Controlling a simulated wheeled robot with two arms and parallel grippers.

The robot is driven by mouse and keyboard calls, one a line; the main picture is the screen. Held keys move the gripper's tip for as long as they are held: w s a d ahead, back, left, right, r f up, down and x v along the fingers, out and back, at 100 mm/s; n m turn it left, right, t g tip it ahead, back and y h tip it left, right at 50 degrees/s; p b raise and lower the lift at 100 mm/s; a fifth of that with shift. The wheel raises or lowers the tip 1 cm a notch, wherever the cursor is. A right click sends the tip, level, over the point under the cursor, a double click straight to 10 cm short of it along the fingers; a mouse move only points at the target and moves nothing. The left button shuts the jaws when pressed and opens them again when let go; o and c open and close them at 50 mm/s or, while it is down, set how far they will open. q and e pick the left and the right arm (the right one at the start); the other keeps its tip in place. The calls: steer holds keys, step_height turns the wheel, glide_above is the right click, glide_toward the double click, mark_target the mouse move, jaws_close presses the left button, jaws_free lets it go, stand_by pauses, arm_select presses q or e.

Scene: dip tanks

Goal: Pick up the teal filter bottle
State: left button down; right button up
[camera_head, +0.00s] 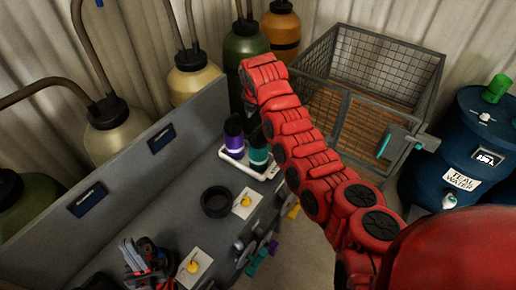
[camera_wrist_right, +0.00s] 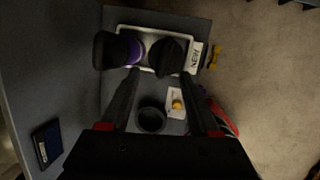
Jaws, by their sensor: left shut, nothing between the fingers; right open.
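The teal filter bottle (camera_head: 258,152) stands upright in a white tray (camera_head: 233,172), with a dark top and a teal band. A similar bottle with a purple band (camera_head: 234,142) stands beside it on the left. In the right wrist view the teal bottle (camera_wrist_right: 168,56) shows mostly as a dark top, right of the purple-banded bottle (camera_wrist_right: 134,49). My right gripper (camera_wrist_right: 164,74) is open, its fingers pointing toward the tray; nothing is held. In the head view my right arm mostly hides it. My left gripper (camera_head: 140,256) is shut and empty at the lower left.
A black ring-shaped cup (camera_head: 215,202) and two white cards with yellow knobs (camera_head: 246,203) are on the grey bench near the tray. A wire-mesh crate (camera_head: 370,70) and a blue teal-water drum (camera_head: 462,150) stand to the right. Several tanks line the wall.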

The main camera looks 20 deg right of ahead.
mark_target(259, 128)
steer(key=x, duration=0.4)
steer(key=shift+f+b, duration=0.15)
steer(key=shift+b, duration=0.2)
steer(key=b+x, duration=0.1)
steer(key=x, duration=0.1)
steer(key=b+x, duration=0.1)
steer(key=x, duration=0.1)
steer(key=shift+s+d+f+b, duration=0.1)
steer(key=shift+s+d+b, duration=0.15)
steer(key=shift+s+b, duration=0.05)
steer(key=shift+w+d+f, duration=0.1)
steer(key=shift+w+f, duration=0.05)
steer(key=c, duration=0.3)
jaws_close()
